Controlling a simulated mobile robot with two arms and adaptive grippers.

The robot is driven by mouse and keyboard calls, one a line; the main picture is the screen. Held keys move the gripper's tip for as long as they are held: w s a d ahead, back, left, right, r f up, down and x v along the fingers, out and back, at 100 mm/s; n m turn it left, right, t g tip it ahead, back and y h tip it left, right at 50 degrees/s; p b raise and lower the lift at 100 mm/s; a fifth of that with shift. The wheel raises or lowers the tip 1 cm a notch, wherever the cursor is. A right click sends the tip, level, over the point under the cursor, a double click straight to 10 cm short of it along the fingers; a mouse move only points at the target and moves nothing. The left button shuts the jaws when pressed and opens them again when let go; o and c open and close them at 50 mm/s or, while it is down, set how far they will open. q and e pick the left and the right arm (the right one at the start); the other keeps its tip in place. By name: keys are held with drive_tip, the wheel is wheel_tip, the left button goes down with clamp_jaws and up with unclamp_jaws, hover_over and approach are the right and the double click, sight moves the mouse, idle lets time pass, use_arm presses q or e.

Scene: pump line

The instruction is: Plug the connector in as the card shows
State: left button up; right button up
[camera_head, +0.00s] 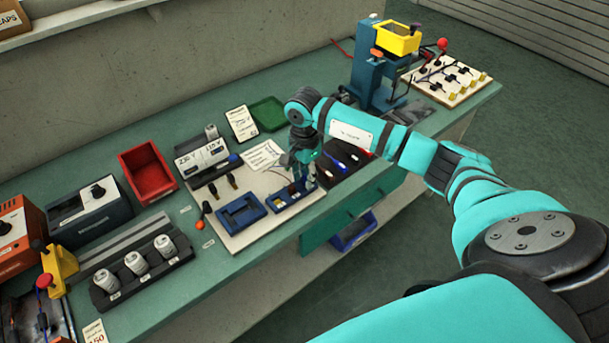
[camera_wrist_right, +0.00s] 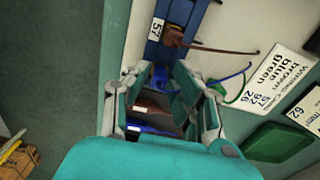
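My right gripper (camera_head: 303,176) is low over the right end of a blue compartment tray (camera_head: 279,207) on a pale board. In the right wrist view its fingers (camera_wrist_right: 162,76) stand apart, with blue between their tips; I cannot tell whether that is tray or connector. A brown connector (camera_wrist_right: 172,38) with a brown wire lies by the label 57. A blue wire (camera_wrist_right: 232,76) and a green wire (camera_wrist_right: 234,97) come out beside the right finger, which hides their ends. The wiring card (camera_wrist_right: 282,83) reads 57 brown, 92 blue, 26 green. It lies behind the tray (camera_head: 264,155). My left gripper is not in view.
A second blue holder (camera_head: 241,213) stands left of the tray, before a grey unit (camera_head: 205,160) marked 230 V and 115 V. A dark mat with screwdrivers (camera_head: 346,157) lies right of the gripper. A green tray (camera_head: 268,113) and red bin (camera_head: 148,172) stand farther back.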

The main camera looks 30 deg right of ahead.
drive_tip(key=shift+r+p, duration=0.9)
drive_tip(key=shift+r, duration=0.85)
drive_tip(key=o, duration=0.6)
drive_tip(key=shift+c, duration=0.2)
drive_tip(key=shift+r+p, duration=0.65)
drive_tip(key=shift+r, duration=0.85)
